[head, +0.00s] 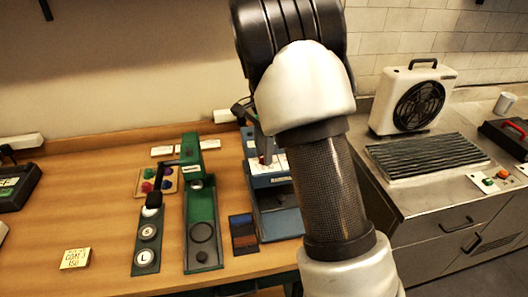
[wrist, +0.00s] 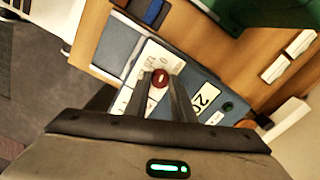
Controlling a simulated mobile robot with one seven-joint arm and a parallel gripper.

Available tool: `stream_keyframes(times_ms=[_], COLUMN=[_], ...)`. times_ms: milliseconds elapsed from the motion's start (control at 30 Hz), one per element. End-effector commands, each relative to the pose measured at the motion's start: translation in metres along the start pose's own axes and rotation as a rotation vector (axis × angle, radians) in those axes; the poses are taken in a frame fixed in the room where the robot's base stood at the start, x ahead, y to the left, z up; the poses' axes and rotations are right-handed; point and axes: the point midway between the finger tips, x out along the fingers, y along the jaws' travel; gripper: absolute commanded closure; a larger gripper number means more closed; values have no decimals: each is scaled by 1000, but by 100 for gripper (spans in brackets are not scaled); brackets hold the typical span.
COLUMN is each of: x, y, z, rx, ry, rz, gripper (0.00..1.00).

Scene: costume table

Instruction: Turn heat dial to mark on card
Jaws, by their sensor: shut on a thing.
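The heat dial is a dark red knob (wrist: 161,77) on a white scale plate (wrist: 150,62) of the blue machine (wrist: 196,80). My gripper (wrist: 160,88) has one finger on each side of the knob and is shut on it. The dial's pointer and most scale marks are too small or covered to read. In the head view the blue machine (head: 268,181) stands partly behind my arm. A small cream card (head: 75,258) lies at the table's front left; its print seems to read "COAT 3" and "150", but is blurred.
Left of the blue machine are a green press (head: 202,225), a strip with round lettered buttons (head: 147,240) and a dark swatch board (head: 243,234). A fan heater (head: 412,97) and a ribbed rack (head: 425,155) stand on the right counter. The wood around the card is clear.

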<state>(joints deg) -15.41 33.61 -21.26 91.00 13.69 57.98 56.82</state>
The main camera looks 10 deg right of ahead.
Motion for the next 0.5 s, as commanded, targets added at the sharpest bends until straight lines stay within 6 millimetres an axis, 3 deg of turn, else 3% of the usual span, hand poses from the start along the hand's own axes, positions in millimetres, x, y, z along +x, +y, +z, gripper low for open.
stream_keyframes(times_ms=[267,500], x=[-1,-1], y=[0,0], z=[-1,-1], rx=[-118,-321], ry=[0,0], rz=[-1,-2], gripper=[100,100])
